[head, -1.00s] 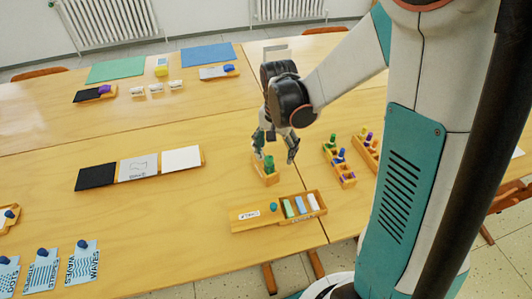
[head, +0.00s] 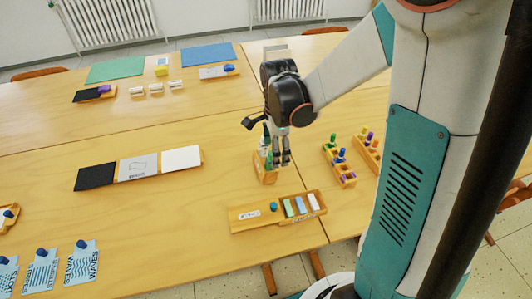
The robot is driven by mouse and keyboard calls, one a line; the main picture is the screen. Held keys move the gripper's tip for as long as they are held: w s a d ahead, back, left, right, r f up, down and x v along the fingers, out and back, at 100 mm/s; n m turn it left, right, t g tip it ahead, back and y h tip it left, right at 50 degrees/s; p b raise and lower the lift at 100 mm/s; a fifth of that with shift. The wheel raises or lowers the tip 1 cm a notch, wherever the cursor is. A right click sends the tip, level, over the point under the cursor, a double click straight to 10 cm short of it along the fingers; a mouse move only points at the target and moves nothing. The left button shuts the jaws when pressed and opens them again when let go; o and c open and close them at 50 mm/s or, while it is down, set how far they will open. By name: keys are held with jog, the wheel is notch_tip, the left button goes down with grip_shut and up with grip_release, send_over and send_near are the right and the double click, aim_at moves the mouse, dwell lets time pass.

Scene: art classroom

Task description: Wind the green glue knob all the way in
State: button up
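The green glue knob (head: 268,161) stands upright in a small wooden block (head: 263,175) on the table, left of my arm. It is small in the head view and partly hidden by my gripper. My gripper (head: 275,153) points down at the knob, with its fingers around or right beside it. The near fingers show in front and to the right of the knob. Whether they touch it, and how far they are closed, I cannot tell.
A wooden tray (head: 241,217) with coloured blocks sits just in front of the block. Wooden racks (head: 346,176) with coloured knobs stand to the right. A board with black, grey and white panels (head: 138,167) lies left. Table between them is bare.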

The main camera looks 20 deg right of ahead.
jog(key=shift+m, duration=0.3)
jog(key=shift+s+a, duration=0.5)
dwell(0.5)
jog(key=c, duration=1.5)
jog(key=n, duration=0.5)
jog(key=shift+n, duration=0.4)
jog(key=n, duration=0.5)
jog(key=shift+n, duration=0.4)
